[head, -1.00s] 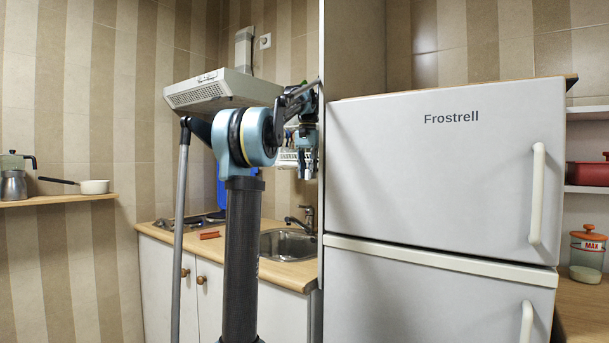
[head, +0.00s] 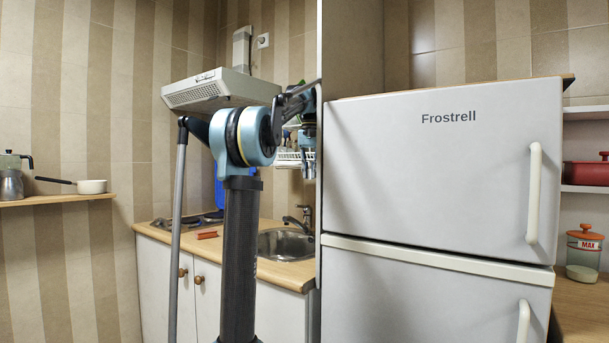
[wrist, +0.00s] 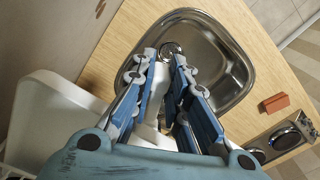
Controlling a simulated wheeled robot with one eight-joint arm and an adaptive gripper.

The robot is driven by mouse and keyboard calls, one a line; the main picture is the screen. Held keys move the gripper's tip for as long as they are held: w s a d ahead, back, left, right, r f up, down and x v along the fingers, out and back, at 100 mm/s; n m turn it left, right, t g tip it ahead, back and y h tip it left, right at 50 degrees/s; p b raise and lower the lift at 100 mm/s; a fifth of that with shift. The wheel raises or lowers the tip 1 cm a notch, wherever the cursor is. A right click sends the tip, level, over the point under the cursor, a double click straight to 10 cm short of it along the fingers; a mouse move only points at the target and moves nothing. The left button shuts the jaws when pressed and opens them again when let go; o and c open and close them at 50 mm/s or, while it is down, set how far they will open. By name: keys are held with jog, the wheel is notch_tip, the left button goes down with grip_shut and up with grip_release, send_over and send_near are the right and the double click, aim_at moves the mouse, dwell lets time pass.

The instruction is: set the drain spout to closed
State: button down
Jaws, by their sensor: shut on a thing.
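The drain spout (wrist: 154,92) is a pale, slim piece between my gripper's fingers in the wrist view, above the sink's near rim. My gripper (wrist: 164,56) is shut on it, with the fingertips still a little apart around it. Its far end lies close to the sink drain in the picture. Its root is partly hidden by my fingers and palm. In the head view my gripper (head: 309,176) hangs beside the white dish rack (head: 288,159), next to the fridge's edge; the spout cannot be made out there.
The steel sink (head: 285,244) and its tap (head: 303,217) are below my gripper. A red-brown block (head: 207,235) lies on the worktop near the hob (wrist: 285,138). The tall fridge (head: 440,180) closes off the right. A range hood (head: 220,88) hangs behind my arm.

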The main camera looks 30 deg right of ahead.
jog(key=shift+s+d+n, duration=0.1)
jog(key=shift+d+n, duration=0.05)
jog(key=shift+n, duration=0.35)
jog(key=c, duration=1.8)
grip_release()
jog(key=shift+c, duration=0.2)
jog(key=shift+r, duration=0.1)
notch_tip(320, 180, up, 12)
